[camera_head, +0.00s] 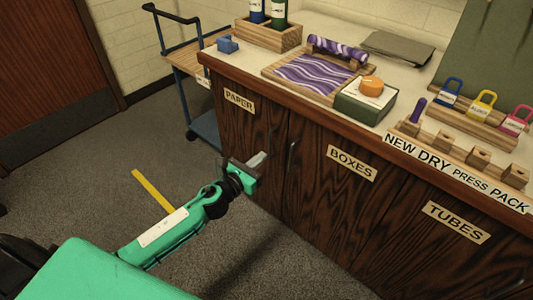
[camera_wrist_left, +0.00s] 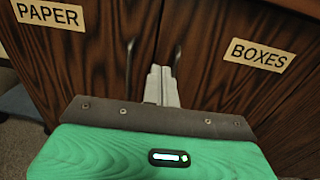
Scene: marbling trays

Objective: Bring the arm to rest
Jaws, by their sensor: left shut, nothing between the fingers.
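My left gripper (camera_head: 257,160) is in front of the dark wooden cabinet doors, below the countertop, between the PAPER and BOXES labels. Its fingers are shut and hold nothing. In the left wrist view the closed fingers (camera_wrist_left: 161,86) point at the cabinet front, between two dark door handles. I cannot tell from the pictures whether they touch the door. My left arm (camera_head: 165,235) reaches in from the lower left, over the grey floor. My right gripper is not in view.
The cabinet (camera_head: 330,215) fills the right side. On its counter are a purple marbled sheet (camera_head: 312,73), a dark green box (camera_head: 366,104) with an orange object on top, and several coloured padlock-shaped tags. A blue cart (camera_head: 205,130) stands behind left.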

